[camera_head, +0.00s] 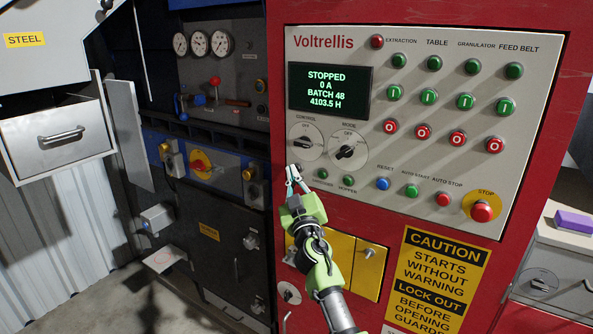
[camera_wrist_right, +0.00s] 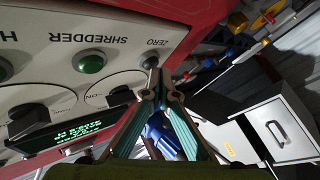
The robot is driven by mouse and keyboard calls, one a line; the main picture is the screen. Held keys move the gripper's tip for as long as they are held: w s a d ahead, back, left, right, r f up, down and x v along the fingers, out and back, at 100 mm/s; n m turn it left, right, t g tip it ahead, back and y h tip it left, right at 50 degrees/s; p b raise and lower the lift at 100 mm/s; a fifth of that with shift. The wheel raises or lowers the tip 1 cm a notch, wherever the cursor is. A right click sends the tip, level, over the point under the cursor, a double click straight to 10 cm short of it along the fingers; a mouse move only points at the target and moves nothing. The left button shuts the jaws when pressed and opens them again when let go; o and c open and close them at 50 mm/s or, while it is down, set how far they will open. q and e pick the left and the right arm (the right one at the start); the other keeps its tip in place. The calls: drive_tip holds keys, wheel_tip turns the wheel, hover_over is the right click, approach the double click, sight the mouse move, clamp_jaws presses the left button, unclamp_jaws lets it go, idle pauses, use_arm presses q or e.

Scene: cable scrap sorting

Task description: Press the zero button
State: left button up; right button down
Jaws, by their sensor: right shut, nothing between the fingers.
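The zero button (camera_wrist_right: 150,62) is a small grey knob under the label ZERO in the wrist view, at the corner of the pale control panel (camera_head: 450,215). In the head view it is mostly hidden behind my fingertips. My right gripper (camera_head: 292,171) is at the panel's lower left corner, shut and empty. In the wrist view its fingertips (camera_wrist_right: 158,80) meet right at the button, and I cannot tell whether they touch it. My left gripper is not in view.
Green shredder (camera_head: 321,174) and hopper (camera_head: 348,180) buttons sit just right of my gripper. A blue reset button (camera_head: 382,184) and a red stop button (camera_head: 481,211) are farther right. The display (camera_head: 328,90) reads STOPPED. Yellow plates (camera_head: 369,264) lie below the panel.

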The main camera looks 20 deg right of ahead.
drive_tip(key=shift+w+d, duration=0.25)
drive_tip(key=shift+d, duration=0.1)
idle(0.4)
drive_tip(key=shift+s+a, duration=0.55)
drive_tip(key=shift+a, duration=0.1)
drive_tip(key=shift+a, duration=0.1)
drive_tip(key=shift+s+a, duration=0.8)
drive_tip(key=shift+a, duration=0.15)
drive_tip(key=shift+s+a, duration=0.75)
drive_tip(key=shift+a, duration=0.2)
drive_tip(key=shift+f, duration=0.15)
